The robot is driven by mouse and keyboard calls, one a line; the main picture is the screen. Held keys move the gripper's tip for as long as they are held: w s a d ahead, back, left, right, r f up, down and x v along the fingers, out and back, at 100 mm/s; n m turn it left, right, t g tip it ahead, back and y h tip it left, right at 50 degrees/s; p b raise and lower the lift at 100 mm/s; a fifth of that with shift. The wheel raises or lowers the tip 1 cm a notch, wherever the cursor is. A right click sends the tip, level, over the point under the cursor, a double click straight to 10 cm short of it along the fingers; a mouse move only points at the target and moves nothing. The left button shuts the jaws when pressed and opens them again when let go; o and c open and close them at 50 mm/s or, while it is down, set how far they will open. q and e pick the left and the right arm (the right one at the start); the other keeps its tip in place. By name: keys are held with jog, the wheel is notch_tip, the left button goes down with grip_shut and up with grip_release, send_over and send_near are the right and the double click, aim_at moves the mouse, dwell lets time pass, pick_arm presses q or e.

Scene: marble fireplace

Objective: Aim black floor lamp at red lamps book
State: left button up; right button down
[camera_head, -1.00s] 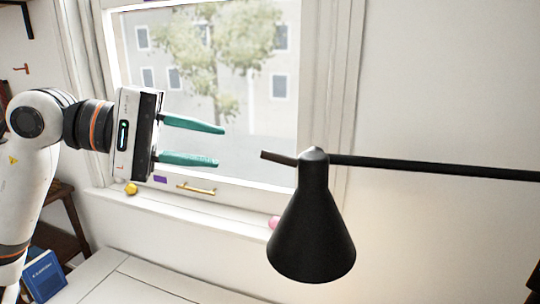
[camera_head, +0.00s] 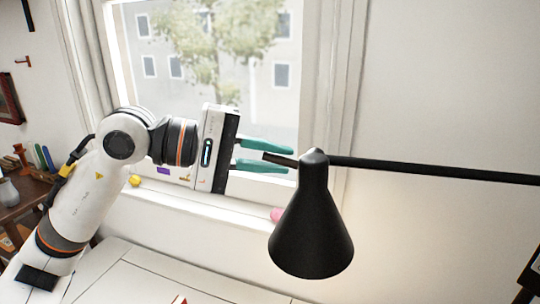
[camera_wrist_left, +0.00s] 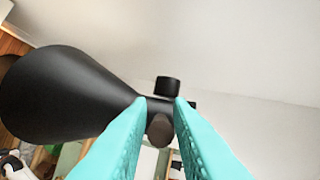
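The black floor lamp (camera_head: 312,220) has a cone shade pointing down, hung from a thin black arm (camera_head: 430,168) that runs off to the right. A short black stub sticks out left from the shade's top. My left gripper (camera_head: 290,160) is open, with its teal fingers above and below this stub. In the left wrist view the shade (camera_wrist_left: 65,95) lies left, and the lamp's joint shows between the fingertips (camera_wrist_left: 160,100). I see no clear grip. A small red and white thing (camera_head: 180,299) shows at the bottom edge; I cannot tell whether it is the red lamps book. My right gripper is not in view.
A window with a white sill (camera_head: 200,209) stands behind. A yellow ball (camera_head: 135,180) and a pink ball (camera_head: 277,214) are on the sill. A dark wooden shelf (camera_head: 25,205) stands at left. A white surface (camera_head: 130,275) lies below.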

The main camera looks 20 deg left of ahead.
pick_arm(q)
grip_shut()
jog(key=shift+r+g+y+p, duration=0.3)
jog(key=shift+r+y+p, duration=0.2)
jog(key=shift+p, duration=0.4)
jog(key=y+p, duration=0.1)
jog(key=r+m+y+p, duration=0.1)
jog(key=p, duration=0.1)
jog(key=shift+d+r+g+y+p, duration=0.3)
jog(key=shift+d, duration=0.05)
jog(key=shift+w+d+r+m+g+y+p, duration=0.1)
jog(key=shift+d+r+m+g+y+p, duration=0.1)
jog(key=shift+y+p, duration=0.4)
jog(key=shift+d+r+m+g+y+p, duration=0.1)
jog(key=shift+d+y+p, duration=0.05)
jog(key=shift+y+p, duration=0.4)
jog(key=shift+o, duration=2)
grip_release()
